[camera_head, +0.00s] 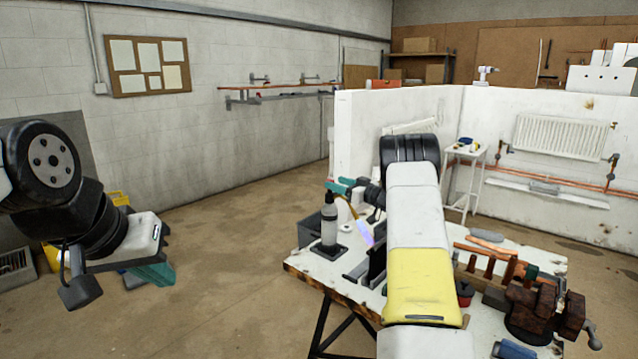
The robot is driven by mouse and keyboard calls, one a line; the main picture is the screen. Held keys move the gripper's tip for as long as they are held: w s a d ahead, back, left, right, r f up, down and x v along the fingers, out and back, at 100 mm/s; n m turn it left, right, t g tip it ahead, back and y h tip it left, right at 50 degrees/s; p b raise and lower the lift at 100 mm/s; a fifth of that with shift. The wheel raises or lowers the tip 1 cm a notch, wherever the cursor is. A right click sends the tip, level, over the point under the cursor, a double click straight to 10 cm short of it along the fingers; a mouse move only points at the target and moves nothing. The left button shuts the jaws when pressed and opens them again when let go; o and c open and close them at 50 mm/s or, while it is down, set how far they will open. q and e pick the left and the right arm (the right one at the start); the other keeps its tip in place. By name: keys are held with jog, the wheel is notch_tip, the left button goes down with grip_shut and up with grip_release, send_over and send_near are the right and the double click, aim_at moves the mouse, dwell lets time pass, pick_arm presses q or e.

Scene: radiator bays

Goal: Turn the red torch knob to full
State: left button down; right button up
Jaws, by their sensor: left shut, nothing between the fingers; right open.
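My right arm rises from the bottom centre and bends over the workbench. Whether the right fingers touch anything is unclear. My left gripper (152,273), with teal fingers, is shut and empty in the air at the left, away from the bench.
A brown vise (535,308) and copper pipe (490,252) are at the right. A red-and-black tin (465,294) sits beside my arm. White partitions stand behind; the left floor is open.

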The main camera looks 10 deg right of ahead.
jog(key=v, duration=0.3)
jog(key=shift+s+d, duration=0.2)
jog(key=shift+s, duration=0.15)
notch_tip(320, 180, up, 13)
jog(key=s+d+m+t+h, duration=0.1)
jog(key=d+m+t+h, duration=0.1)
jog(key=m+h, duration=0.3)
jog(key=s+r+m+g+h, duration=0.2)
jog(key=s+r+h, duration=0.35)
jog(key=s, duration=0.35)
jog(key=s+a+f+g+y, duration=0.1)
jog(key=s+a+f+g, duration=0.2)
jog(key=s, duration=1)
jog(key=s+a+f+g, duration=0.3)
jog(key=s+a, duration=0.5)
jog(key=s, duration=0.5)
jog(key=s+a+f+g+y, duration=0.1)
jog(key=s+a+f, duration=0.3)
jog(key=s, duration=0.9)
jog(key=shift+a+n+g+y, duration=0.35)
jog(key=shift+a+n+g, duration=0.05)
jog(key=shift+a+g, duration=0.55)
